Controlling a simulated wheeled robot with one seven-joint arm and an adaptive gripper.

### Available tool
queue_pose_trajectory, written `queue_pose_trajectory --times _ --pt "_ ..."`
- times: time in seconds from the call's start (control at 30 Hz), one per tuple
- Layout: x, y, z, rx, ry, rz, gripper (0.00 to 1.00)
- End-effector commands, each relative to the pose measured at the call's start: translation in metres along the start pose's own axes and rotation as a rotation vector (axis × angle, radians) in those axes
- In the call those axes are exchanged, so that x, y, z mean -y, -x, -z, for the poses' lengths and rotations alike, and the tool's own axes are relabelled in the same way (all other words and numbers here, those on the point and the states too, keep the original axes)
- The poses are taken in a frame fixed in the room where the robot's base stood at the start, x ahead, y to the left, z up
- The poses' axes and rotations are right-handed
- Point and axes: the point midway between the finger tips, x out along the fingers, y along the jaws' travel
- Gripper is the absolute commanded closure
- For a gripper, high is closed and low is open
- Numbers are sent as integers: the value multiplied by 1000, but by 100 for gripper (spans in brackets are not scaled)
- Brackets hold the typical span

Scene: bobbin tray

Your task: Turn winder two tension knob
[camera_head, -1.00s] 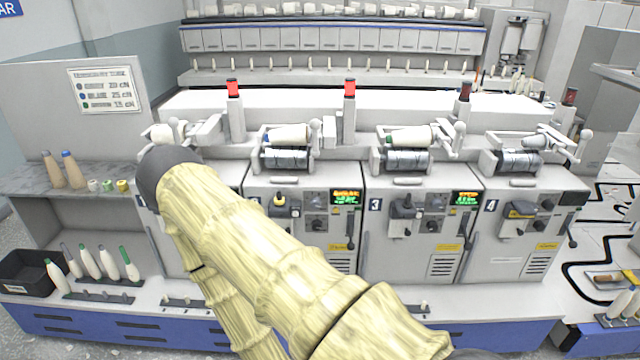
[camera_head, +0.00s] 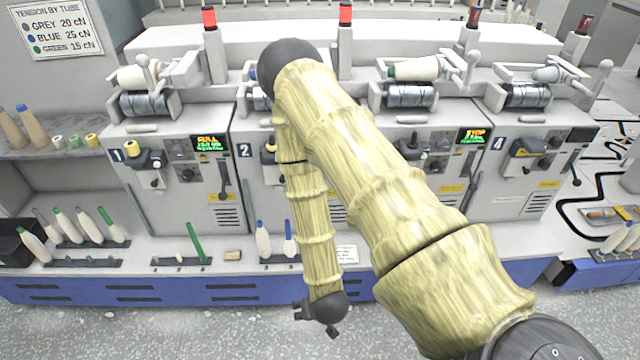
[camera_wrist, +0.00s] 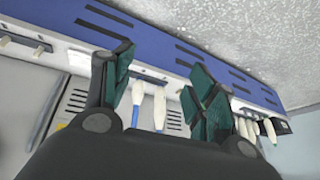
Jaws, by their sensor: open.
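Winder two (camera_head: 255,185) is the grey unit marked "2" in the head view, second from the left. My arm crosses in front of it and hides most of its front, so its tension knob and display cannot be made out. My gripper (camera_head: 318,318) hangs low in front of the bench's blue base, below winder two and apart from it. In the wrist view, my gripper (camera_wrist: 160,65) has its dark green finger pads spread with nothing between them. White cones with blue tips (camera_head: 263,240) stand on the bench just beyond it.
Winder one (camera_head: 170,185) stands at the left with a lit display. Winder four (camera_head: 520,175) stands at the right. A tension chart (camera_head: 60,28) hangs at upper left. A green tube (camera_head: 195,242) leans on the bench ledge. The floor in front is clear.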

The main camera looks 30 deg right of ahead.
Motion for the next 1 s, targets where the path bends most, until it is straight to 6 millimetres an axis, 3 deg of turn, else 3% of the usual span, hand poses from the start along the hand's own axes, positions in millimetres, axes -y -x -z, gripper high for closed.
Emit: queue_pose_trajectory --times 0.03,0.2,0.4,0.5,0.6,0.77,1.0 --pt "-2 -29 31 -108 -72 10 43" --pt "-15 -60 144 -462 -304 54 43" --pt "-49 -56 255 -845 -539 117 43" --pt "-66 -46 290 -990 -621 145 43" --pt "-78 -36 313 -1089 -674 167 43" --pt "-88 -27 330 -1161 -711 182 43" --pt "-94 -34 353 -1168 -712 183 43"
